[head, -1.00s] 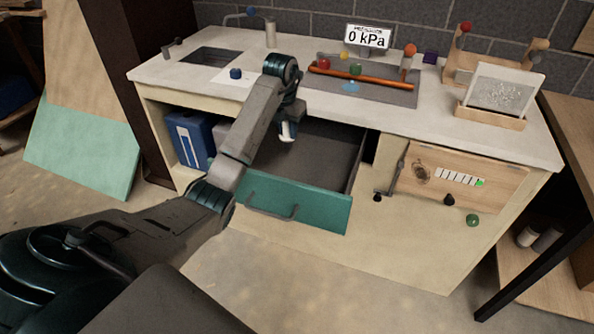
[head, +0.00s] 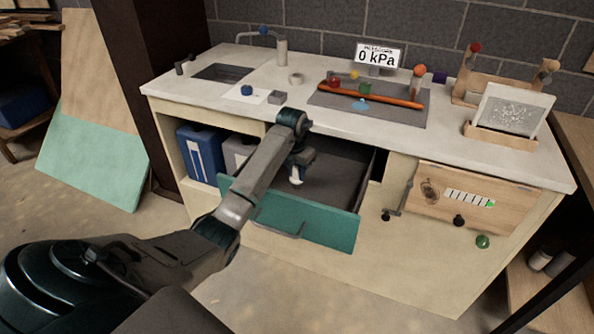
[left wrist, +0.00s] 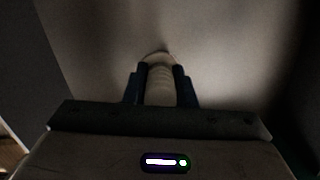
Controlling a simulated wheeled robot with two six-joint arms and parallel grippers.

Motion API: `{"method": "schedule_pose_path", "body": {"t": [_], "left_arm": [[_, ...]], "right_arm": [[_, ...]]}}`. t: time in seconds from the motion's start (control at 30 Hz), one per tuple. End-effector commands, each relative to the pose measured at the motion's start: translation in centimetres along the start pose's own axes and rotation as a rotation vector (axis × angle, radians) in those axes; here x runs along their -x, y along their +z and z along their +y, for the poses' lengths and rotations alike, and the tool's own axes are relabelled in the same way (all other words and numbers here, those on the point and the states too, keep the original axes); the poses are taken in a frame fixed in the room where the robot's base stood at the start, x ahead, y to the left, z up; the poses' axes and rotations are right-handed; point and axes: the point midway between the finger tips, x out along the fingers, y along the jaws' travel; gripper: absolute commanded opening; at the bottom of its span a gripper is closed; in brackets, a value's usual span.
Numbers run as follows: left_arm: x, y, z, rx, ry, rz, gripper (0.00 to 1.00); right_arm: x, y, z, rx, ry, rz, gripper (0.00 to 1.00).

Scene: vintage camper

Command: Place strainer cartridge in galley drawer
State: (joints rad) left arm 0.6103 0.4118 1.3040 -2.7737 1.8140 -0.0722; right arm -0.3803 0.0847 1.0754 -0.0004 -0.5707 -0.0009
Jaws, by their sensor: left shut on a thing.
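The galley drawer (head: 302,220) is pulled open below the counter, with a teal front and a dark grey inside. My left gripper (head: 296,181) is inside the drawer opening, behind the teal front, pointing down. It is shut on the strainer cartridge, a pale cylinder that shows between the two dark fingers in the left wrist view (left wrist: 160,86). In the head view only a small white end of the cartridge shows below the fingers. I cannot tell whether the cartridge touches the drawer floor. My right gripper is not in view.
The counter (head: 215,99) above holds a sink (head: 223,73), a tap and a grey mat with an orange pipe (head: 370,94). A blue container (head: 201,153) stands in the open cupboard left of the drawer. A wooden panel (head: 470,198) is to the right.

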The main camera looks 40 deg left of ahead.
Motion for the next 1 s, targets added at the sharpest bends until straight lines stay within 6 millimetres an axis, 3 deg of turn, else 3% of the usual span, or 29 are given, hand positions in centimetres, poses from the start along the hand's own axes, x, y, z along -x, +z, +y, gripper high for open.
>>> {"method": "schedule_pose_path", "body": {"t": [0.33,0.37,0.47,0.83,1.0], "left_arm": [[-0.3,0.0,0.0,0.0,0.0,-0.001,0.01],[-0.3,0.0,0.0,0.0,0.0,-0.001,0.26],[-0.3,0.0,0.0,0.0,0.0,-0.001,0.45],[0.1,0.1,0.0,0.0,0.0,-0.002,0.46],[2.2,0.1,0.0,0.0,0.002,-0.005,0.46]], "right_arm": [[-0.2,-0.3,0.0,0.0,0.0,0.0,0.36],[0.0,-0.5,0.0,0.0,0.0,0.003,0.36],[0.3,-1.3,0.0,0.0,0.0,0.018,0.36],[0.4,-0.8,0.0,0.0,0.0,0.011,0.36],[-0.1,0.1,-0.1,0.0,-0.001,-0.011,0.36]]}}
